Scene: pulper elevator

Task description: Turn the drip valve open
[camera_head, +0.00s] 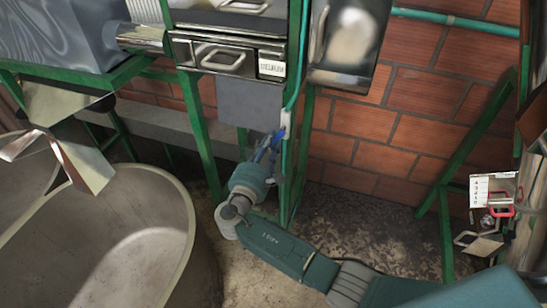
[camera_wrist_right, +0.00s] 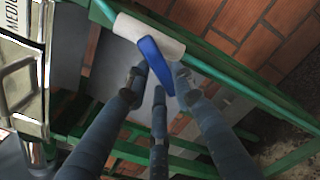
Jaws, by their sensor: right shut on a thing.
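The drip valve shows in the head view as a pale fitting (camera_head: 285,122) on a green post, with a blue handle (camera_head: 279,137) just below it. In the right wrist view the blue handle (camera_wrist_right: 153,62) angles down from a cream cylindrical valve body (camera_wrist_right: 150,37). My right gripper (camera_head: 265,152) reaches up to the handle. Its dark fingers (camera_wrist_right: 160,82) are closed around the lower part of the handle, partly hiding it. My left gripper is not in view.
A green frame (camera_head: 204,150) carries metal drawers (camera_head: 225,57) above the valve. A large grey tub (camera_head: 165,205) stands at left. A brick wall (camera_head: 370,120) is behind. A red handle (camera_head: 499,210) and papers are at right. Bare floor lies between.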

